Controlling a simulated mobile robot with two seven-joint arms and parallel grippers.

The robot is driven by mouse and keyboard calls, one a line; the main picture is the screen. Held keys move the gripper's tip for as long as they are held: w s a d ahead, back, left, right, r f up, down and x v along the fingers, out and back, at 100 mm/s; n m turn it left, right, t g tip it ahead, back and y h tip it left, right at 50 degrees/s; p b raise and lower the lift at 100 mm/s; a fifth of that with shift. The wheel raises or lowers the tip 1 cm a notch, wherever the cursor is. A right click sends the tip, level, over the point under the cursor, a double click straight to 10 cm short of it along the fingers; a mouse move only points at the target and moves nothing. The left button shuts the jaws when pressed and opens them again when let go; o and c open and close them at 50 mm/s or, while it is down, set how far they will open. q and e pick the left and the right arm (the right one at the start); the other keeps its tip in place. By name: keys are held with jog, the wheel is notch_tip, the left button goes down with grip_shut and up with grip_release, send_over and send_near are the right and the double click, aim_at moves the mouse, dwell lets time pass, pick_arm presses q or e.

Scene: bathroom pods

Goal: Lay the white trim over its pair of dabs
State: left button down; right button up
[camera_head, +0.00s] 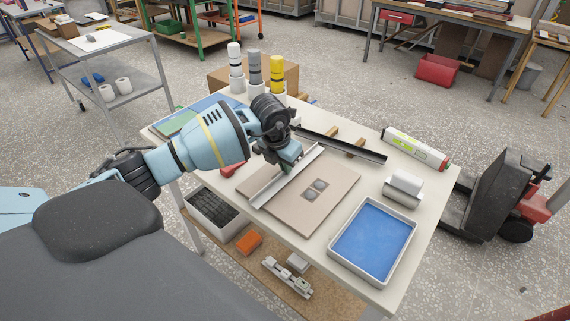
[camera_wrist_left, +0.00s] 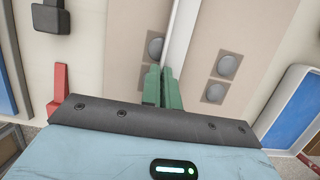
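The white trim (camera_head: 288,174) is a long thin angled strip. It stretches diagonally over the beige board (camera_head: 325,212); I cannot tell whether it touches the board. My left gripper (camera_head: 287,160) has its green fingers closed on the trim near its middle. In the left wrist view, the trim (camera_wrist_left: 184,28) runs up from the fingers (camera_wrist_left: 162,90). One pair of round grey dabs (camera_head: 314,190) lies bare on the board to the right of the trim, also seen in the left wrist view (camera_wrist_left: 222,76). Another dab (camera_wrist_left: 155,47) shows left of the trim, with the area below it partly hidden by the fingers. My right gripper is not in view.
A dark trim (camera_head: 345,146) rests on wooden blocks behind the board. A blue-lined white tray (camera_head: 333,258) stands at the table's front right. Three bottles (camera_head: 254,75) stand at the back.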

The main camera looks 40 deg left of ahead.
pick_arm(q)
jog(key=shift+f, duration=0.35)
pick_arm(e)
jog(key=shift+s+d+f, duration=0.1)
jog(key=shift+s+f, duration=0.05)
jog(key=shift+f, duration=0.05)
pick_arm(q)
jog(key=c, duration=1.3)
grip_release()
jog(key=shift+o, duration=0.2)
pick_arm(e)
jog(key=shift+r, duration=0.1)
pick_arm(q)
jog(key=shift+r+p, duration=1.2)
jog(key=shift+r, duration=1.85)
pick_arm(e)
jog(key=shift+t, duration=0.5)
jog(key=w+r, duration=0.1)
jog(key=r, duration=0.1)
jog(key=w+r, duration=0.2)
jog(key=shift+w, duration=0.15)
pick_arm(q)
jog(key=shift+f, duration=0.1)
